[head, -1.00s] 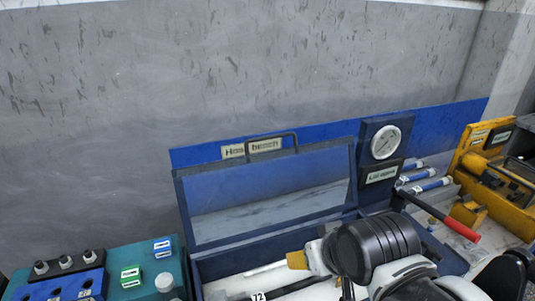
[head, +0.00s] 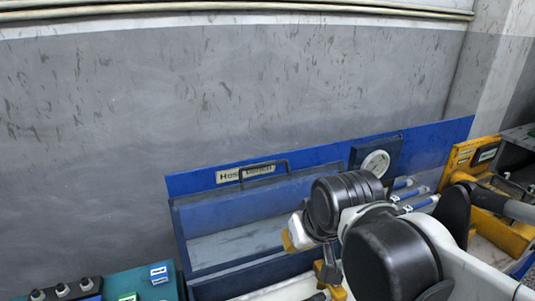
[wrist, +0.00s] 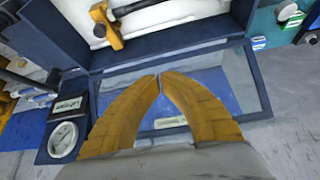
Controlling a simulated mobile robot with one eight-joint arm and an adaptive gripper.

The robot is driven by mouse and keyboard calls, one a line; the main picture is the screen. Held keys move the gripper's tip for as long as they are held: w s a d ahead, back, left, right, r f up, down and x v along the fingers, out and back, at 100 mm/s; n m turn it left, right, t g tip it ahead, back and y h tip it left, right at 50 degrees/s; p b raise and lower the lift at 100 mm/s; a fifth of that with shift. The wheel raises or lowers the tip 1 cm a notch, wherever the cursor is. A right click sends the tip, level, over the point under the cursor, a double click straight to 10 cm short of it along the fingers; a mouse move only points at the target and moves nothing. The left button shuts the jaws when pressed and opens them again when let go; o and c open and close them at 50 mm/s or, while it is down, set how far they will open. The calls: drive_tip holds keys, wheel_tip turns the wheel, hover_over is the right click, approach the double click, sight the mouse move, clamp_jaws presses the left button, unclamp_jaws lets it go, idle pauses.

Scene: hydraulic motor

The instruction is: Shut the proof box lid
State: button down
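The proof box (head: 255,272) is a dark blue box on the bench, and its inside shows in the wrist view (wrist: 72,25). Its lid (head: 178,222), a blue frame with a clear pane and a handle (head: 262,170) on top, stands open and tilted back; it also shows in the wrist view (wrist: 257,80). My gripper (wrist: 159,76) has yellow fingers with tips together and nothing visible between them. It appears in front of the lid pane in the wrist view; contact cannot be told. In the head view my arm hides the box's right part.
A gauge panel (head: 376,163) stands right of the lid, with blue-labelled tubes (head: 410,194) and a yellow unit (head: 462,160) further right. A teal block (head: 140,282) is at the left. Inside the box lies a yellow-headed tool (wrist: 104,24). A blue backboard (head: 320,155) stands behind.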

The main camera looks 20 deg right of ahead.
drive_tip(key=w+r+g+p, duration=0.1)
drive_tip(key=w+r+p, duration=0.2)
drive_tip(key=w+r, duration=0.1)
drive_tip(key=w+r+p, duration=0.4)
drive_tip(key=w+r, duration=0.1)
drive_tip(key=w, duration=0.1)
drive_tip(key=w+r+g+p, duration=0.1)
drive_tip(key=w+r+p, duration=0.3)
drive_tip(key=w, duration=0.1)
drive_tip(key=shift+w+r+g, duration=0.2)
drive_tip(key=shift+w+g, duration=0.05)
drive_tip(key=shift+g, duration=0.05)
drive_tip(key=shift+n+g, duration=0.4)
drive_tip(key=shift+g, duration=0.3)
drive_tip(key=w+p, duration=0.2)
drive_tip(key=w+r+p, duration=0.1)
drive_tip(key=w+p, duration=0.1)
drive_tip(key=w, duration=0.1)
drive_tip(key=w+p, duration=0.3)
drive_tip(key=shift+w+r, duration=0.2)
drive_tip(key=shift+r, duration=0.15)
drive_tip(key=w+f+g+p, duration=0.1)
drive_tip(key=w+p, duration=0.3)
drive_tip(key=w, duration=0.1)
wheel_tip(320, 180, down, 9)
drive_tip(key=s+p, duration=0.1)
drive_tip(key=s, duration=0.1)
drive_tip(key=shift+d, duration=0.2)
drive_tip(key=shift+s, duration=0.15)
